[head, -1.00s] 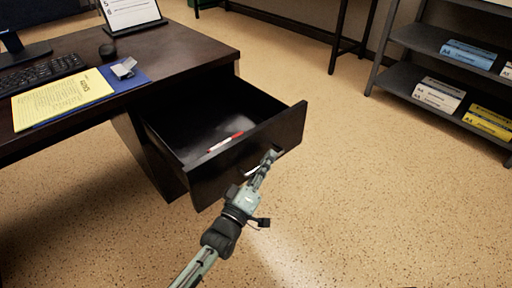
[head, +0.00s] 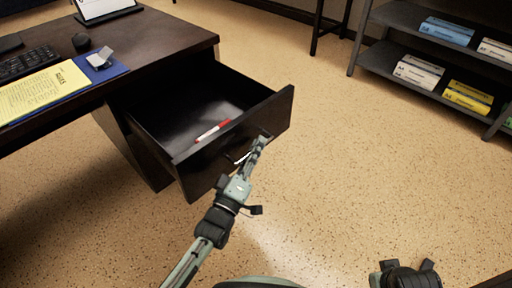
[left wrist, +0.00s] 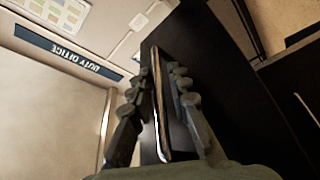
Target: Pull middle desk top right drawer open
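The desk's top right drawer (head: 195,169) stands well out from the dark desk (head: 160,38) in the head view. A red and white marker (head: 212,130) lies inside it. My left gripper (head: 262,141) is at the drawer front, at its handle (head: 241,158).
A dark shelf (head: 400,50) with paper packs stands at the back right. The speckled floor (head: 350,180) right of the drawer is clear.

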